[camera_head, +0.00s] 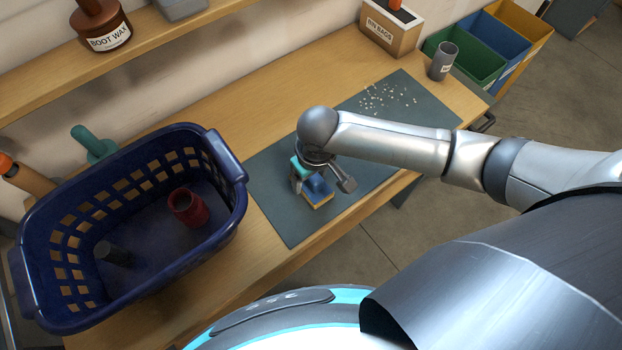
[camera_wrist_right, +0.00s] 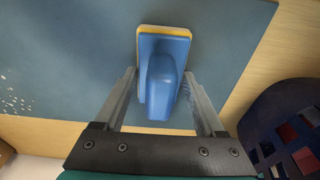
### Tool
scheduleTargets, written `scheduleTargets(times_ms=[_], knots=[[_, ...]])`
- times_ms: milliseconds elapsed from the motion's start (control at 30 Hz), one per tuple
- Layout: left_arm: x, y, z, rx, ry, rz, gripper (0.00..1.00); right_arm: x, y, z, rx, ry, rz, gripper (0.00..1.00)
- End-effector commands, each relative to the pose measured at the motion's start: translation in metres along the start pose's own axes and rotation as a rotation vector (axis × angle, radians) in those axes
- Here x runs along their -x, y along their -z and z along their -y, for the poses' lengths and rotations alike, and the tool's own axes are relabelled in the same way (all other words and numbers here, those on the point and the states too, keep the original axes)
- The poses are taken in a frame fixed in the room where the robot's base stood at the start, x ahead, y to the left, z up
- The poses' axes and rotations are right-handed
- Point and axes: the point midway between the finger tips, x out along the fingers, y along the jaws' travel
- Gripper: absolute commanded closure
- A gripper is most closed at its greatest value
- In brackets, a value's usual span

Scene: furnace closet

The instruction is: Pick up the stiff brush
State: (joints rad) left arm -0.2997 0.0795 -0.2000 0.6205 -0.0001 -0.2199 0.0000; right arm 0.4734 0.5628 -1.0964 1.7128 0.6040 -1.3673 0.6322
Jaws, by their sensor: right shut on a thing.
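The stiff brush, a blue block with a raised blue grip and a yellow edge, shows in the head view (camera_head: 318,192) at the near side of the grey mat (camera_head: 280,215). It also shows in the right wrist view (camera_wrist_right: 162,75). My right gripper (camera_head: 316,181) comes down over it from above. In the right wrist view, my right gripper's fingers (camera_wrist_right: 160,88) lie on both sides of the grip, shut on it. Whether the brush touches the mat cannot be told. My left gripper is not in view.
A dark blue basket (camera_head: 228,160) stands left of the mat with a red cup (camera_head: 188,207) and a dark cylinder inside. Pale crumbs (camera_head: 388,100) lie on the mat's far part. A bin-bags box (camera_head: 391,32), a grey cup (camera_head: 443,61) and coloured bins (camera_head: 462,66) stand beyond.

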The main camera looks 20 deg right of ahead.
Motion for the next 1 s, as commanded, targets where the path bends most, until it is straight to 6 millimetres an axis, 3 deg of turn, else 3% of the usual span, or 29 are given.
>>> scheduleTargets(times_ms=[267,467,567,1000], knots=[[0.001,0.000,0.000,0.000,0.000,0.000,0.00,0.003,0.001,0.000,0.000,0.000,-0.002,0.90],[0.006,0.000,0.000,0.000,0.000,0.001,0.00,0.023,0.004,0.000,0.000,0.001,-0.003,0.90],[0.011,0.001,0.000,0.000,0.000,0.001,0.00,0.043,0.006,0.000,0.001,0.001,-0.005,0.90],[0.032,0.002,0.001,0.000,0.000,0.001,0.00,0.163,0.022,0.000,0.001,0.001,-0.006,0.90]])
